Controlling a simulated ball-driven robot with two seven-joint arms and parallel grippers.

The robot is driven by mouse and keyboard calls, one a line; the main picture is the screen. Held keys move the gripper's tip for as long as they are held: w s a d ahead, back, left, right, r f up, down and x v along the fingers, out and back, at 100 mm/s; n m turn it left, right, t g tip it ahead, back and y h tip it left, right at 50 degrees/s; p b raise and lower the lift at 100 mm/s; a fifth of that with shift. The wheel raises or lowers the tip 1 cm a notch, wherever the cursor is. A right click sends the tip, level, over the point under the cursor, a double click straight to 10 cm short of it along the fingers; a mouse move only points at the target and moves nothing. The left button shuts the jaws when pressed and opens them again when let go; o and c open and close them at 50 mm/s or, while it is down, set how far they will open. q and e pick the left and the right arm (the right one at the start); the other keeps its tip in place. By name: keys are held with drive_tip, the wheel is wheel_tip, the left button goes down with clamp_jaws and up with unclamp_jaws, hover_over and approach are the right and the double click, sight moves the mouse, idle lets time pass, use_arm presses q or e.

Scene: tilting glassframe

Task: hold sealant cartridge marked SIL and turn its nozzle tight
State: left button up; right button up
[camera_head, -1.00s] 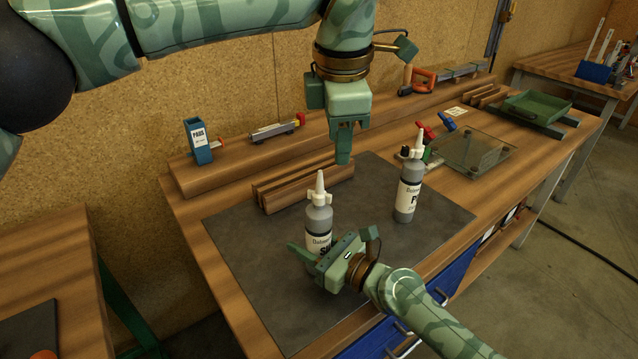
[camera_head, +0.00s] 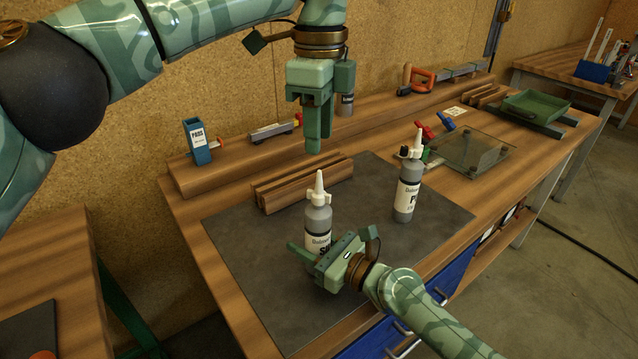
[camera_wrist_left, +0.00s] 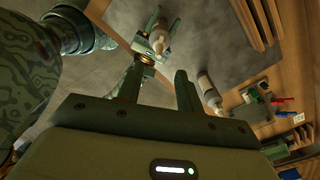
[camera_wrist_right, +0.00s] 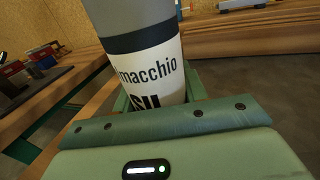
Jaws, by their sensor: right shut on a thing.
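The SIL cartridge (camera_head: 318,220) is a grey bottle with a white label and white nozzle (camera_head: 319,188), standing upright at the mat's front. Its label fills much of the right wrist view (camera_wrist_right: 150,70); the lower lettering is partly hidden. My right gripper (camera_head: 314,257) is shut around its lower body. My left gripper (camera_head: 314,145) is empty, high behind the cartridge and apart from the nozzle. Its fingers show spread apart in the left wrist view (camera_wrist_left: 158,90). The cartridge also shows there beyond them (camera_wrist_left: 160,38).
A second cartridge (camera_head: 408,190) with a white nozzle stands on the dark mat (camera_head: 250,255) to the right. Wooden strips (camera_head: 300,183) lie behind the SIL cartridge. A glass plate (camera_head: 475,150) with clamps is further right. A blue box (camera_head: 198,143) stands on the rear ledge.

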sight(319, 191)
use_arm(q)
wheel_tip(319, 191, down, 10)
drive_tip(key=shift+f, duration=0.2)
clamp_jaws()
